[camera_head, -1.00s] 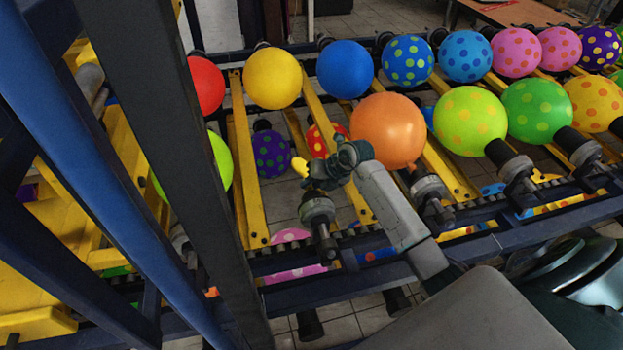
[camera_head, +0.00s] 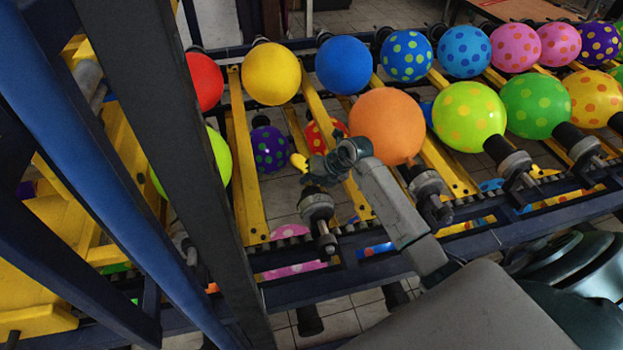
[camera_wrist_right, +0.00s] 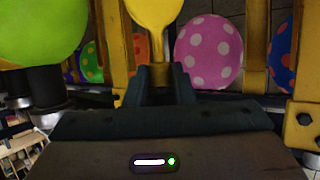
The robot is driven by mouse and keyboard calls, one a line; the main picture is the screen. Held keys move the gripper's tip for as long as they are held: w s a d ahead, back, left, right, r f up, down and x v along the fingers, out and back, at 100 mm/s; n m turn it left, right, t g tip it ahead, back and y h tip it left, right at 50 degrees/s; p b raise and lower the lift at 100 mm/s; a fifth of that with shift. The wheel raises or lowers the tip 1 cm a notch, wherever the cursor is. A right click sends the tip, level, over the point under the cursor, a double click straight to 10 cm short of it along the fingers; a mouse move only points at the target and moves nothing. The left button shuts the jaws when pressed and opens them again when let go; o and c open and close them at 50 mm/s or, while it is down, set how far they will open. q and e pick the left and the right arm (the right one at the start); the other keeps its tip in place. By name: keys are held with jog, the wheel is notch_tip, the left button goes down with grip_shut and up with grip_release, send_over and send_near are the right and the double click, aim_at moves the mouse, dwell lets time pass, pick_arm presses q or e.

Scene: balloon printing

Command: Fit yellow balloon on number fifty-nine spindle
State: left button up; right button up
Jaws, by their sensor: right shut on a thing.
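My right gripper (camera_head: 312,166) is shut on a small limp yellow balloon (camera_head: 299,161), which sticks out to the left of the fingertips. In the right wrist view, the jaws (camera_wrist_right: 160,88) grip the balloon's narrow neck, and its yellow body (camera_wrist_right: 155,14) rises beyond them. A bare dark spindle with a grey collar (camera_head: 316,205) stands on the near rail, just below the gripper in the head view. The balloon appears apart from it. I cannot read any number on the spindle. My left gripper is not in view.
An inflated orange balloon (camera_head: 387,126) is close to the right of my gripper. Inflated yellow (camera_head: 270,74) and blue (camera_head: 343,65) balloons line the far row. Yellow bars (camera_head: 243,160) cross the rack. A dark upright post (camera_head: 165,130) stands at left.

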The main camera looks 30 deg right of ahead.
jog(key=shift+s+a, duration=0.15)
jog(key=shift+s, duration=0.35)
dwell(0.3)
jog(key=o, duration=0.8)
jog(key=shift+o, duration=0.2)
jog(key=shift+p, duration=0.3)
jog(key=p+v, duration=0.6)
jog(key=v, duration=0.3)
